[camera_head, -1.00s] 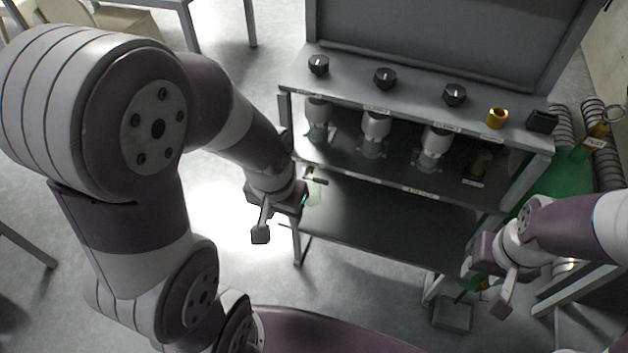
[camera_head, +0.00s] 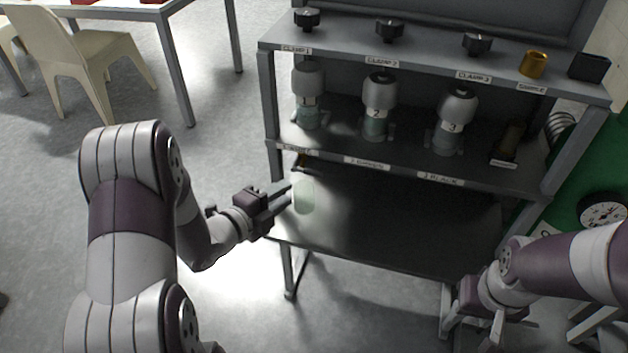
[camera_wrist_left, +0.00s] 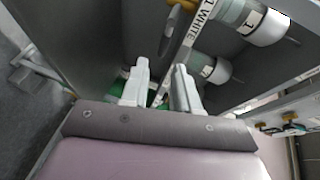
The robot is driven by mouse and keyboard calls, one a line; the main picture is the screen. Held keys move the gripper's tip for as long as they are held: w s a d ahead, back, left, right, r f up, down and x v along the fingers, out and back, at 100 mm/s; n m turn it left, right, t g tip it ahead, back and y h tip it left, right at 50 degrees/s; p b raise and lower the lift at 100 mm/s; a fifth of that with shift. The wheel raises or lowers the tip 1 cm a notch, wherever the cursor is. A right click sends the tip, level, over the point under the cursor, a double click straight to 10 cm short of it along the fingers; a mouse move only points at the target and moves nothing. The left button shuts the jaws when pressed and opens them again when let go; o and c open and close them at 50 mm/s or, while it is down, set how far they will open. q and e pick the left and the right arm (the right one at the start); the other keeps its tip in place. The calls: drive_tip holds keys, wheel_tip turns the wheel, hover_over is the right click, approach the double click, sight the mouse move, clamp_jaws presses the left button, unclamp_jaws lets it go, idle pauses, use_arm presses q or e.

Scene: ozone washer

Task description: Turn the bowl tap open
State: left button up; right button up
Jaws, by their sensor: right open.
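No part is clearly marked as the bowl tap. A small brown-orange fitting (camera_head: 302,160) sits under the shelf edge by the first label. A brass-coloured piece (camera_wrist_left: 184,4) shows by the "1 WHITE" label in the left wrist view; I cannot tell whether either is the tap. A pale green translucent vessel (camera_head: 303,197) is below the fitting. My left gripper (camera_head: 285,197) points right at the vessel, close beside it; contact is unclear. Its fingers (camera_wrist_left: 160,88) are apart, with nothing visibly held. My right gripper (camera_head: 472,330) is open and empty at the lower right, in front of the rack.
Bottles numbered 1 (camera_head: 308,98), 2 (camera_head: 378,108) and 3 (camera_head: 453,122) stand on the middle shelf (camera_head: 420,160). Black clamp knobs (camera_head: 389,30) and a brass cup (camera_head: 534,64) are on top. The lower shelf (camera_head: 400,225) is mostly clear. A chair (camera_head: 70,55) is far left.

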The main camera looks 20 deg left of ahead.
sight(311, 175)
use_arm(q)
drive_tip(key=shift+m, duration=0.4)
drive_tip(key=x, duration=0.4)
drive_tip(key=b+x, duration=0.1)
drive_tip(key=x, duration=0.3)
drive_tip(key=b+x, duration=0.1)
drive_tip(key=x, duration=0.3)
drive_tip(key=shift+w+d+r, duration=0.2)
drive_tip(key=shift+w+r, duration=0.1)
drive_tip(key=shift+w, duration=0.1)
drive_tip(key=shift+c, duration=0.3)
clamp_jaws()
